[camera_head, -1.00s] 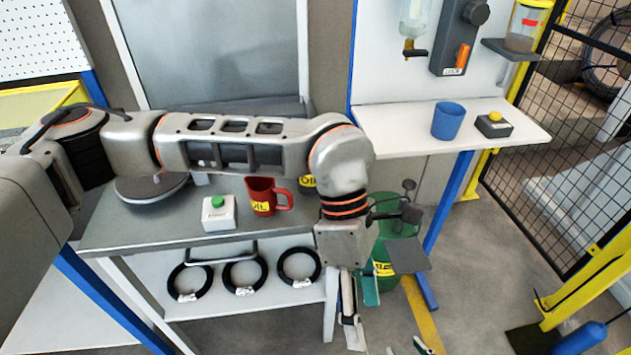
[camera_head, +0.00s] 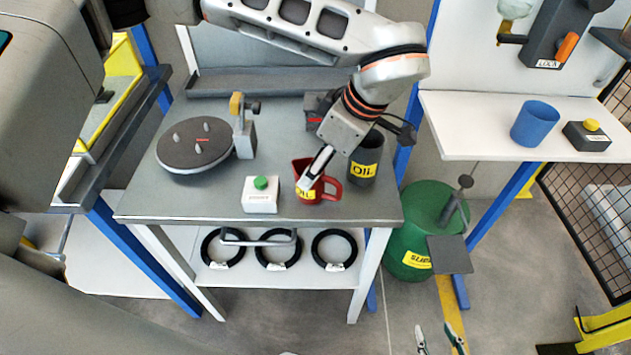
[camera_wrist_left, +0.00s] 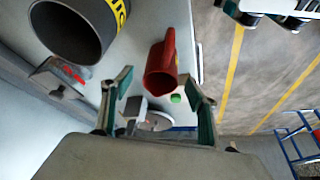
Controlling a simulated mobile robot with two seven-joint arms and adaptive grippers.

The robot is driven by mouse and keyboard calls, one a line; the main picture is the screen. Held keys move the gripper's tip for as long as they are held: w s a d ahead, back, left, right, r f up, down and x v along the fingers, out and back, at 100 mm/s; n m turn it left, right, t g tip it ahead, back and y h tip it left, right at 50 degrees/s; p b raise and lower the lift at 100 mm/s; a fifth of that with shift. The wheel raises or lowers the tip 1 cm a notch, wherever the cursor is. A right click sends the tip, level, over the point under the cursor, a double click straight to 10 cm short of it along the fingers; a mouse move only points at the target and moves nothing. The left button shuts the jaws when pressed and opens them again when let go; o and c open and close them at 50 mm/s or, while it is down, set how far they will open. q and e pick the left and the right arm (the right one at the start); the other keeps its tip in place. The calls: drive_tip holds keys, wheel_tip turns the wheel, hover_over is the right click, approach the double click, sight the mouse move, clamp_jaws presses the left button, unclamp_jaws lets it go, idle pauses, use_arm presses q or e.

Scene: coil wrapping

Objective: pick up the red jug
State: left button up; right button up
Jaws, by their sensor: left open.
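The red jug (camera_head: 328,188) with a yellow OIL label stands on the grey workbench (camera_head: 225,203), its handle to the right. My left gripper (camera_head: 316,170) points down over the jug and hides part of its rim and body. In the left wrist view the left fingers (camera_wrist_left: 160,102) are spread wide, and the red jug (camera_wrist_left: 163,62) shows ahead, between and beyond them. Nothing is held; I cannot tell whether a finger touches the jug. My right gripper (camera_head: 438,338) shows only its fingertips at the bottom edge, apart and empty.
A dark OIL container (camera_head: 364,166) stands close behind the jug, to its right. A white box with a green button (camera_head: 262,196) is to the left, then a round turntable (camera_head: 190,148). A green bin (camera_head: 412,255) stands right of the bench.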

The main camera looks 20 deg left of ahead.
sight(319, 186)
use_arm(q)
drive_tip(key=x, duration=0.4)
drive_tip(key=shift+s+f, duration=0.1)
drive_tip(key=shift+f, duration=0.2)
drive_tip(key=c, duration=1.2)
drive_tip(key=shift+r, duration=0.15)
